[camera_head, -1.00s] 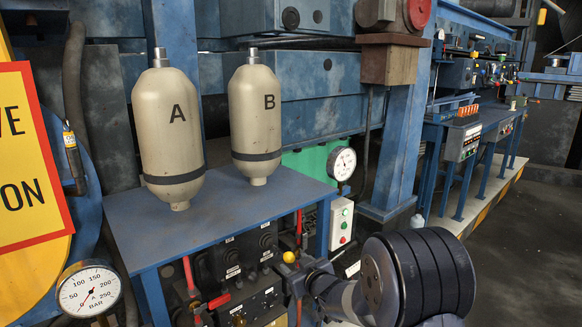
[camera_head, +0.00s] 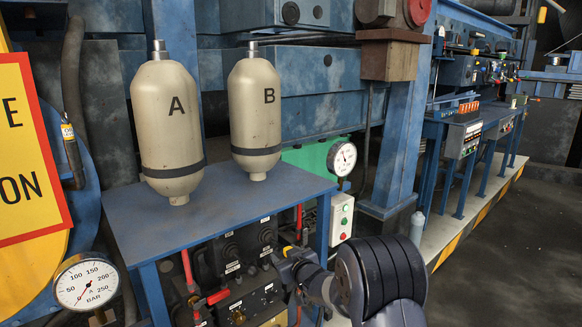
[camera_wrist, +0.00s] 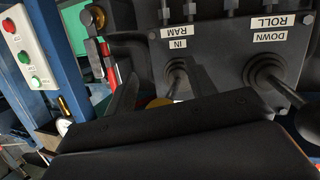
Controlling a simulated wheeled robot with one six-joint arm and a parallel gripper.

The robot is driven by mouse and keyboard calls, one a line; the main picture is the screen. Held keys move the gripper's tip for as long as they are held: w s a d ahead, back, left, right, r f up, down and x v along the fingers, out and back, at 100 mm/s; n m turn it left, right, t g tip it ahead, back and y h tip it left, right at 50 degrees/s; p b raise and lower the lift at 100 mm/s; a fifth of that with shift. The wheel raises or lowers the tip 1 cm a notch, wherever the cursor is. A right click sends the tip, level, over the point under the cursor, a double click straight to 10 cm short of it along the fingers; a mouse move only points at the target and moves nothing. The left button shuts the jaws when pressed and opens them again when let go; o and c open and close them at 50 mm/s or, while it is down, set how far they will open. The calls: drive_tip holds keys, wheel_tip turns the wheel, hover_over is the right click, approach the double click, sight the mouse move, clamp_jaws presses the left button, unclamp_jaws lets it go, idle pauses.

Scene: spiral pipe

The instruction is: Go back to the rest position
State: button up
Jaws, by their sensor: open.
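My gripper (camera_head: 284,262) is in front of the control panel under the blue table, with my dark wrist and arm at the lower right of the head view. In the wrist view its two dark fingers (camera_wrist: 162,88) stand apart with a gap between them, and I see nothing held. Beyond them is a dark lever panel (camera_wrist: 225,55) with upside-down labels "RAM IN" and "ROLL DOWN". The RAM lever (camera_wrist: 177,75) shows in the gap between the fingers. A yellow round piece (camera_wrist: 158,102) shows low in the gap, partly hidden.
Cylinders A (camera_head: 168,125) and B (camera_head: 255,115) stand on the blue table (camera_head: 235,205). A gauge (camera_head: 342,158) and a white button box (camera_head: 341,218) are right of it. Another gauge (camera_head: 87,284) is at lower left. Open floor (camera_head: 500,260) lies at the right.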

drive_tip(key=s+d+f+m+g+h+b, duration=0.2)
drive_tip(key=s+d, duration=0.5)
drive_tip(key=s, duration=0.6)
drive_tip(key=s+d+f+m+g+h+b, duration=0.2)
drive_tip(key=s+d, duration=0.6)
drive_tip(key=s, duration=0.6)
wheel_tip(320, 180, down, 4)
drive_tip(key=m+h+b, duration=0.1)
drive_tip(key=h+b, duration=0.1)
drive_tip(key=b, duration=0.1)
drive_tip(key=shift+r, duration=0.25)
drive_tip(key=shift+s+d, duration=0.1)
drive_tip(key=shift+s, duration=0.05)
